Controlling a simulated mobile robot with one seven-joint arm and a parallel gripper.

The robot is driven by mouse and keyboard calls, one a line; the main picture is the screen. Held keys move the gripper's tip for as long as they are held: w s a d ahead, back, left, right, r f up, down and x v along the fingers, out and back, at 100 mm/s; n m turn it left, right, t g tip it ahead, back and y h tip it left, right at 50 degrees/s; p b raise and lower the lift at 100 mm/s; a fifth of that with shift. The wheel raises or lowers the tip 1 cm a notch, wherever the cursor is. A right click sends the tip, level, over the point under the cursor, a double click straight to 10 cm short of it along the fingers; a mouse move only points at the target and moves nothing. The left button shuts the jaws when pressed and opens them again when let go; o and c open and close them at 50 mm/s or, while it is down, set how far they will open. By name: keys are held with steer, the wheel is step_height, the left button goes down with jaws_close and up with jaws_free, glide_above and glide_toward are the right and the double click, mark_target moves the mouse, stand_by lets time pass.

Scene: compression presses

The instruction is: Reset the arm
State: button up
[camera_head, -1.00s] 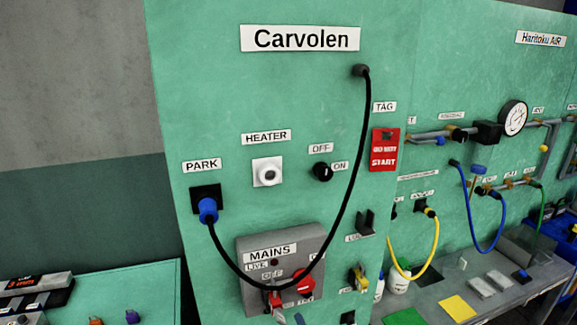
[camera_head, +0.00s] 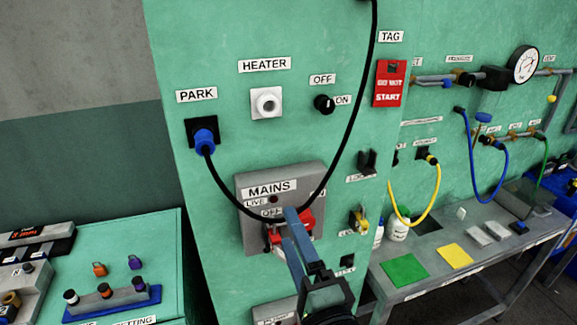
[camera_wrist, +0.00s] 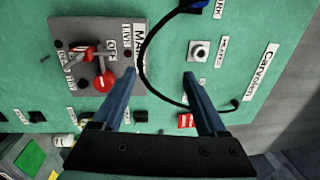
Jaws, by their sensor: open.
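My gripper (camera_head: 288,226) is in front of the lower part of the green panel, near the grey MAINS box (camera_head: 313,180). In the head view my fingers partly cover the handle. Whether the fingers touch anything is unclear. A black cable (camera_head: 355,120) hangs in a loop past the box and ends in a blue plug (camera_head: 205,140) at PARK.
A bench (camera_head: 395,289) with green and yellow pads stands right. A green-topped table (camera_head: 168,240) stands left.

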step_height(320, 180, up, 19)
steer(key=s+a+n+t+h+b, duration=0.2)
steer(key=n+t, duration=0.3)
steer(key=n, duration=0.5)
steer(key=s+d+r+n+t+h, duration=0.1)
steer(key=s+r+n+t+h, duration=0.3)
steer(key=s+r, duration=0.5)
step_height(320, 180, up, 4)
steer(key=shift+d+r+n+b, duration=0.15)
steer(key=shift+d+n+b, duration=0.05)
steer(key=shift+n+b, duration=0.2)
